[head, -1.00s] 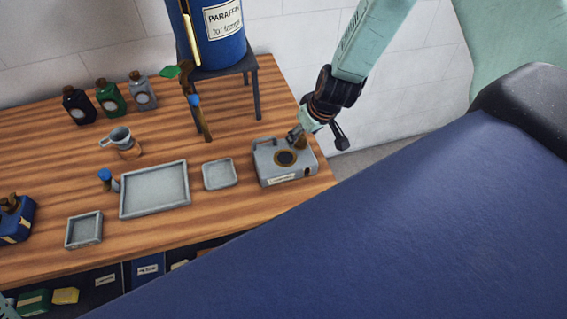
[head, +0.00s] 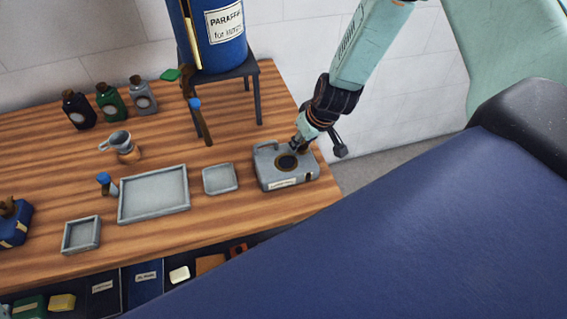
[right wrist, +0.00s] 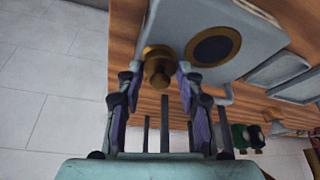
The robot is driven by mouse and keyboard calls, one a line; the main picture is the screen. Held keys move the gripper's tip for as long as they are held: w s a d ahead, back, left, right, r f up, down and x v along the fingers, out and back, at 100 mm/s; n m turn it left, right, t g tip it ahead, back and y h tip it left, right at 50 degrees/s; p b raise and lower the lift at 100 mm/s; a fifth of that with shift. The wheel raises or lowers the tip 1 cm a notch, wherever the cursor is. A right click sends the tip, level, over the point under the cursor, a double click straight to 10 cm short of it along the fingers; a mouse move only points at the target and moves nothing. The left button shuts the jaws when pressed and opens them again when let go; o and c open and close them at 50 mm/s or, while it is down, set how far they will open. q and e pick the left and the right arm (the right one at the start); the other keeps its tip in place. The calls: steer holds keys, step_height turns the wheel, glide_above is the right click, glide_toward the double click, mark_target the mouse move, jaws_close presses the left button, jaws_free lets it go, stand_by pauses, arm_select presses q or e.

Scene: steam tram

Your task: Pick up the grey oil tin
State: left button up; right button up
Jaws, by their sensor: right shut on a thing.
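The grey oil tin (head: 299,172) is a flat box with a looped handle, a dark round patch ringed in brass and a pale label. It is at the right end of the wooden bench, and I see no clear gap beneath it. In the right wrist view the tin (right wrist: 268,36) fills the top right, with its brass cap (right wrist: 157,66) between my fingers. My right gripper (head: 299,143) is shut on that cap at the tin's back right corner; the fingers hide part of it. My left gripper is not in view.
Grey trays (head: 152,193) lie left of the tin, the small one (head: 220,179) closest. A blue paraffin drum (head: 217,40) stands on a dark stand (head: 257,95) behind. Several bottles (head: 108,102) line the back. A blue surface (head: 420,220) fills the front right.

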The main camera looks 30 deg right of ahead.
steer(key=shift+d, duration=0.1)
jaws_close()
stand_by(0.3)
steer(key=shift+r+p, duration=0.75)
steer(key=shift+r, duration=0.15)
step_height(320, 180, up, 16)
steer(key=p, duration=0.5)
steer(key=shift+p, duration=0.3)
